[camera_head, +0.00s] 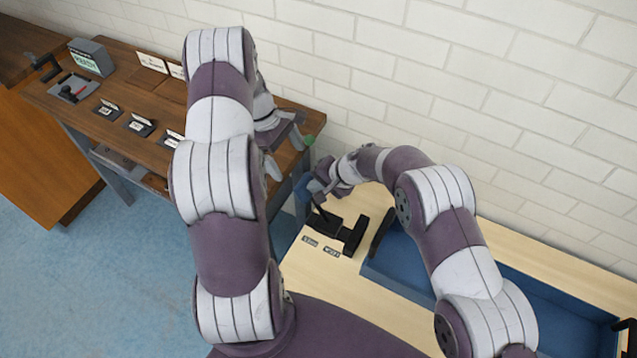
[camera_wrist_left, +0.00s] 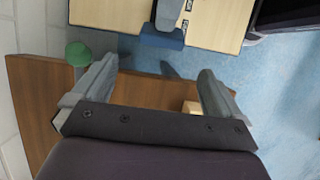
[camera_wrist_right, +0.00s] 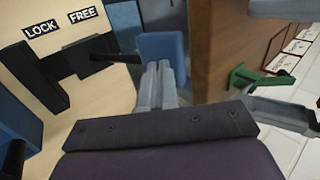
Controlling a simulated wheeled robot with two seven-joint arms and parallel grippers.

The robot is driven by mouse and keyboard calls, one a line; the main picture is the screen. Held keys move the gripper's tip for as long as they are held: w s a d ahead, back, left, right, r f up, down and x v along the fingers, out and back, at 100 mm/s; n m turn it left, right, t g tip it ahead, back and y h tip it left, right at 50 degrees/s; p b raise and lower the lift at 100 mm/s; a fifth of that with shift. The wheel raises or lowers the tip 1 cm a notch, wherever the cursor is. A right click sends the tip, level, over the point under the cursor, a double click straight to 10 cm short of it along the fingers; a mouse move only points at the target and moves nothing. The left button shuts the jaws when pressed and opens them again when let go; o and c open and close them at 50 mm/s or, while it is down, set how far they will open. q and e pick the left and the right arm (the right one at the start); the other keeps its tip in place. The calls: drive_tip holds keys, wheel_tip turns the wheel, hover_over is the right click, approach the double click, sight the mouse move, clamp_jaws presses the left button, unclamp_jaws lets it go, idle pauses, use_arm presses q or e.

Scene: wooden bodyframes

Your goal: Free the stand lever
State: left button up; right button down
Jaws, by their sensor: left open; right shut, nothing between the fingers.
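The stand lever is a black arm (camera_head: 322,213) with a blue handle block (camera_head: 303,187), leaning up and left from a black base (camera_head: 352,236). Its LOCK label (camera_wrist_right: 40,28) and FREE label (camera_wrist_right: 83,14) lie beside the base; I cannot tell which one the lever points at. My right gripper (camera_wrist_right: 160,68) is shut and empty, its fingertips right at the blue handle block (camera_wrist_right: 163,46); contact is unclear. My left gripper (camera_wrist_left: 150,85) is open and empty above the wooden bench end. A green knob (camera_wrist_left: 78,54) is beside one left finger, outside the jaws.
A blue tray (camera_head: 400,262) lies right of the stand on the pale table (camera_head: 325,280). A white brick wall (camera_head: 480,90) closes the back.

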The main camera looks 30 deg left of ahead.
drive_tip(key=shift+w, duration=0.1)
use_arm(q)
drive_tip(key=s+d+r+m+y, duration=0.3)
drive_tip(key=s+d+r+m, duration=0.1)
drive_tip(key=d+r+m, duration=0.55)
use_arm(e)
drive_tip(key=shift+d, duration=0.1)
drive_tip(key=a+f+b, duration=0.1)
drive_tip(key=b, duration=0.3)
drive_tip(key=shift+a+f, duration=0.1)
drive_tip(key=shift+a, duration=0.3)
drive_tip(key=shift+a+r, duration=0.15)
drive_tip(key=shift+r, duration=0.25)
use_arm(q)
drive_tip(key=s+d+f+m+t+y, duration=0.1)
drive_tip(key=s+d+m, duration=0.7)
drive_tip(key=d, duration=0.3)
drive_tip(key=shift+s+d+f+m, duration=0.15)
drive_tip(key=shift+s+f+m, duration=0.15)
drive_tip(key=shift+m, duration=0.35)
